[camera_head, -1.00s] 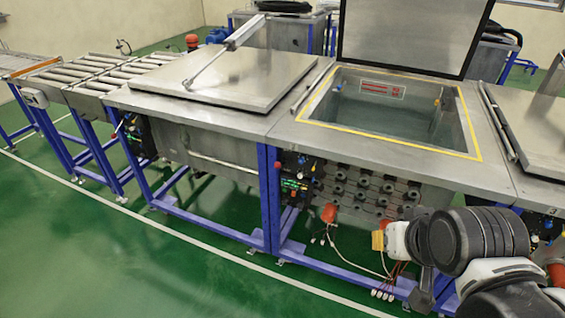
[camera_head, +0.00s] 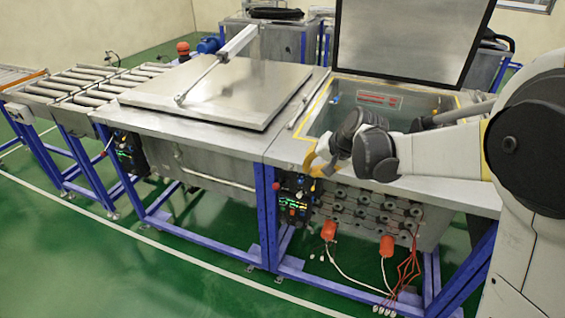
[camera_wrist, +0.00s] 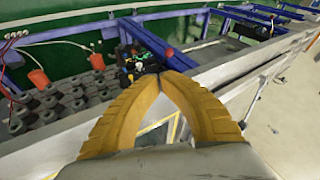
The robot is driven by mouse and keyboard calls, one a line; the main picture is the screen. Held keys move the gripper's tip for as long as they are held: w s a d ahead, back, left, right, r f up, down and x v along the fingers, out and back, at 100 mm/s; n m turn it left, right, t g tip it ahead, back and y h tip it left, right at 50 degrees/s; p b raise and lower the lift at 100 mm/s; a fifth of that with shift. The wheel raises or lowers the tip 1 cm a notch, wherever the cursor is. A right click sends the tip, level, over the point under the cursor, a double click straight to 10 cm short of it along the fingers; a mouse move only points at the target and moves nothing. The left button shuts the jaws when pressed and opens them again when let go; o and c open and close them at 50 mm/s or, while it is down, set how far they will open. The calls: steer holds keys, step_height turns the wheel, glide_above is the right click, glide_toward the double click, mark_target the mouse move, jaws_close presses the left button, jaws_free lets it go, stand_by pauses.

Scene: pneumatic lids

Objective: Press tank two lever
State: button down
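A control box (camera_head: 294,198) with small coloured lights and fittings hangs at the left front corner of the open-lid tank (camera_head: 290,146). It also shows in the wrist view (camera_wrist: 138,66), just beyond my fingertips. A second control box (camera_head: 128,152) is on the closed-lid tank (camera_head: 130,118) to the left. I cannot tell which tank is number two, nor make out a single lever clearly. My gripper (camera_head: 312,160) is above the right-hand box, near the front rim of the open tank. In the wrist view its yellow fingers (camera_wrist: 166,76) meet at the tips, with nothing between them.
The open tank's raised lid (camera_head: 408,40) stands behind my arm. Orange cylinders (camera_head: 328,230) with loose wires hang below the tank. Blue frame legs (camera_head: 265,225) stand under the tanks. A roller conveyor (camera_head: 85,85) is at left. The green floor (camera_head: 130,270) in front is clear.

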steer(key=w+a+f+y, duration=0.1)
steer(key=w+a+f, duration=0.1)
steer(key=w+f, duration=0.2)
steer(key=shift+w+a+f, duration=0.15)
steer(key=shift+w+a, duration=0.05)
steer(key=shift+w, duration=0.35)
steer(key=b, duration=0.5)
glide_toward(282, 183)
steer(key=a+f, duration=0.1)
steer(key=a, duration=0.1)
steer(key=s+a+f, duration=0.1)
steer(key=a+f, duration=0.1)
steer(key=shift+a, duration=0.1)
steer(key=shift+w+f, duration=0.1)
